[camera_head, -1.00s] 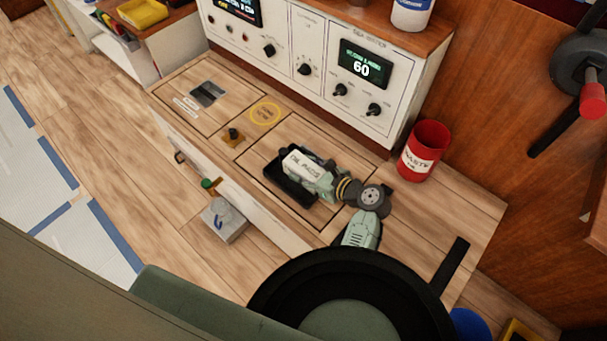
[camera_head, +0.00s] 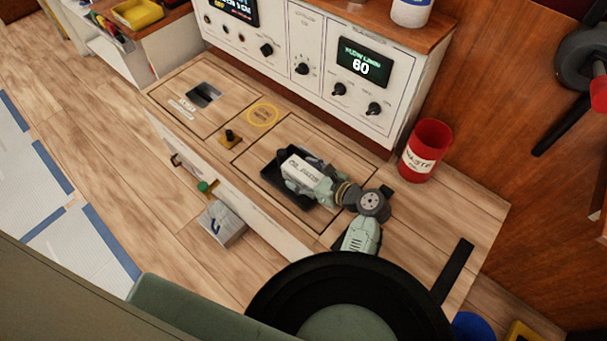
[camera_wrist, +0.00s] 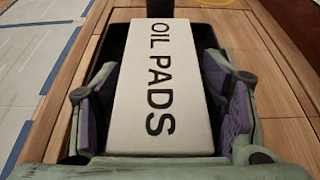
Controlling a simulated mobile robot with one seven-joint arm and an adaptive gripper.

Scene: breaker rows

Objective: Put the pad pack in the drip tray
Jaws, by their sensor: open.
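The pad pack (camera_head: 299,168) is a pale block printed "OIL PADS". In the wrist view the pad pack (camera_wrist: 160,85) fills the middle, lying lengthwise between the two fingers. It sits in the black drip tray (camera_head: 272,183), whose dark wall (camera_wrist: 102,78) shows around it in the wrist view. My gripper (camera_head: 305,178) is at the tray, its fingers on either side of the pack. In the wrist view my gripper (camera_wrist: 163,115) is open, with a narrow dark gap on each side. The pack's underside is hidden.
A red waste bin (camera_head: 426,150) stands right of the tray. A white control panel (camera_head: 315,60) rises behind the counter. The counter (camera_head: 455,205) at right is mostly clear.

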